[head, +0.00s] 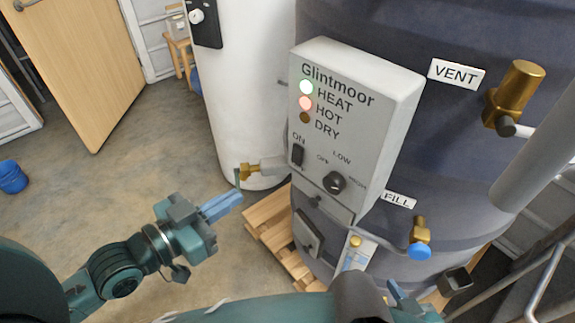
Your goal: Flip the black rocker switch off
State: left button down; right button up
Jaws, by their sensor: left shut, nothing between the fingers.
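The black rocker switch (297,155) is on the left part of the grey Glintmoor control box (352,130), below the word ON. Whether it is tipped on or off is too small to tell. My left gripper (238,198) is shut and empty, its blue fingers pointing right toward the box. It is lower and to the left of the switch, apart from it. My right gripper (397,289) shows only in part at the bottom edge, with a bit of blue finger visible. The rest is hidden behind the arm.
The box sits on a dark tank (420,150) above a wooden pallet (268,222). A black knob (334,182) is right of the switch. A brass valve (246,171) sticks out near my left fingers. A blue-handled tap (419,248) is lower right. Open floor lies left.

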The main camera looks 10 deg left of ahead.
jog(key=shift+s+a+f, duration=0.1)
jog(key=shift+s+f, duration=0.05)
jog(key=shift+s, duration=0.05)
pick_arm(q)
send_near(295, 161)
jog(key=x, duration=0.7)
jog(key=shift+w+p, duration=0.1)
jog(key=shift+p, duration=0.35)
pick_arm(e)
jog(key=shift+r, duration=0.25)
jog(key=shift+s, duration=0.1)
